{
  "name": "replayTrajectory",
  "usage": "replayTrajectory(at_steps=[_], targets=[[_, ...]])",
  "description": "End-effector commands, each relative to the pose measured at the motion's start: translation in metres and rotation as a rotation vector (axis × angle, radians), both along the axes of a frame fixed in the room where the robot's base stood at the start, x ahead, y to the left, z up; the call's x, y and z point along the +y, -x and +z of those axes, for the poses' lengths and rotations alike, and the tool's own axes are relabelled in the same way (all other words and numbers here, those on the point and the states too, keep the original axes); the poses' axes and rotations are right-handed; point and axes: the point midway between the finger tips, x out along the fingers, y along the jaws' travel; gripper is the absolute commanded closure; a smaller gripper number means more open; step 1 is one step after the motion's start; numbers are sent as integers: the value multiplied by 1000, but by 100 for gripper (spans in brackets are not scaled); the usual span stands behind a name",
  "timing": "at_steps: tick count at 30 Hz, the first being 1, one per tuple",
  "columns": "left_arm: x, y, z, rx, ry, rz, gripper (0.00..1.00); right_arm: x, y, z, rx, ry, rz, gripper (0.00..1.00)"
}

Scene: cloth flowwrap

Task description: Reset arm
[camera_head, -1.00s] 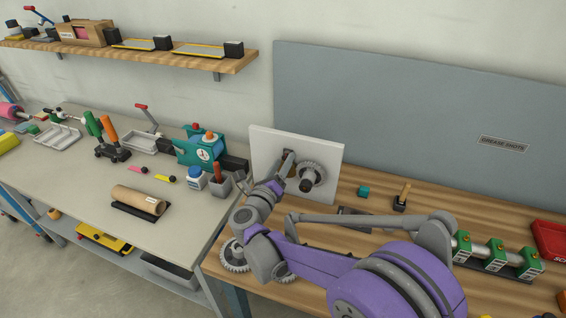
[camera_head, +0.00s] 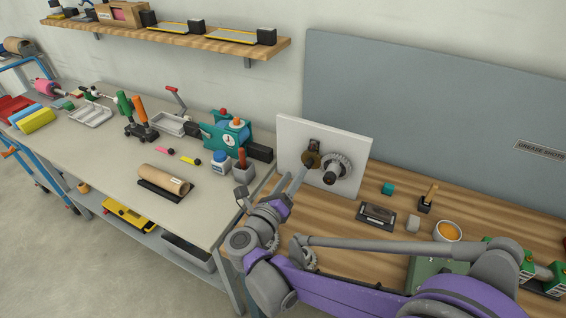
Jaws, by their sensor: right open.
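My right arm comes in from the bottom right, with purple and grey links. Its right gripper (camera_head: 299,180) is open and seems empty, just in front of and to the lower left of a white upright board (camera_head: 291,131). My left gripper is not in view.
The wooden bench (camera_head: 338,212) holds a dark tray (camera_head: 376,216), a teal cube (camera_head: 388,188), a bowl of orange stuff (camera_head: 447,231) and a green box (camera_head: 428,270). The grey table (camera_head: 105,150) at left holds a teal device (camera_head: 232,134) and a brown roll (camera_head: 164,180).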

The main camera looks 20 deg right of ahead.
Motion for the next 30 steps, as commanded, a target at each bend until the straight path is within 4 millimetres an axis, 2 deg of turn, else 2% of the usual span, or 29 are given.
replayTrajectory(at_steps=[5, 8, 10, 14, 17, 20, 23, 24, 26, 30], targets=[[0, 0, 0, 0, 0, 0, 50, 0, -1, 2, 2, 7, 8, 44], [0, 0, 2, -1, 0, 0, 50, 4, -7, 15, 21, 65, 70, 44], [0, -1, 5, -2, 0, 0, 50, 12, -14, 34, 56, 160, 164, 44], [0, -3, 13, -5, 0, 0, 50, 44, -23, 70, 180, 456, 419, 44], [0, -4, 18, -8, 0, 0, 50, 77, -19, 79, 320, 733, 624, 44], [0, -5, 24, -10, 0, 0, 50, 105, -1, 66, 486, 1015, 816, 44], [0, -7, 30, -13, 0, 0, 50, 121, 28, 37, 678, 1290, 1002, 44], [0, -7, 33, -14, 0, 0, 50, 124, 44, 22, 763, 1394, 1077, 44], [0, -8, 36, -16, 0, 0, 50, 121, 70, -3, 894, 1540, 1190, 44], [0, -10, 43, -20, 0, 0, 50, 98, 136, -54, 1195, 1798, 1440, 44]])
